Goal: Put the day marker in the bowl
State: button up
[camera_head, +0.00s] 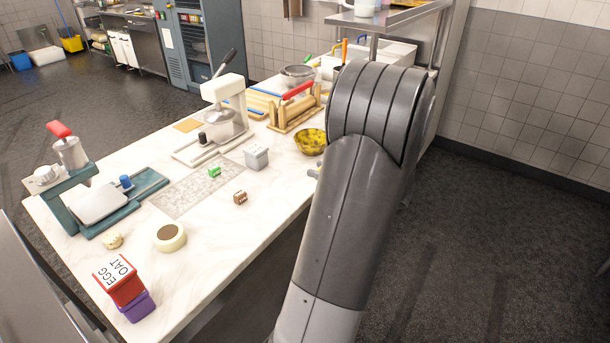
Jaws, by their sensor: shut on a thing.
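A yellow bowl (309,142) with dark mottling stands on the white counter, just left of my arm. I cannot pick out the day marker for sure. A small green block (214,172) and a small brown block (240,198) lie on the counter. My arm fills the middle right and hides what is behind it; I cannot make out my gripper or anything in it. A small grey piece (313,173) shows at the arm's left edge by the counter edge; I cannot tell what it is.
The counter (200,262) also bears a grey box (256,157), a round cream container (170,238), a red box (120,279) on a purple one (138,306), a teal press (99,201), a white stand (223,103) and a wooden rack (295,110). Floor at right is clear.

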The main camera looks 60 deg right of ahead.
jog(key=shift+s+d+r, duration=0.15)
jog(key=shift+s+r, duration=0.2)
jog(key=shift+s, duration=0.3)
jog(key=shift+w, duration=0.15)
jog(key=w+d+f+n+g+y, duration=0.1)
jog(key=w+d+n+g+y, duration=0.4)
jog(key=w+n+g+y, duration=0.1)
jog(key=n+g+h, duration=0.8)
jog(key=n+g, duration=0.2)
jog(key=n, duration=0.2)
send_near(310, 140)
notch_tip(310, 140, up, 4)
jog(key=s+a, duration=0.3)
jog(key=shift+w+d+f, duration=0.1)
jog(key=shift+f, duration=2.55)
jog(key=shift+w+d+f, duration=0.1)
jog(key=shift+f, duration=2.55)
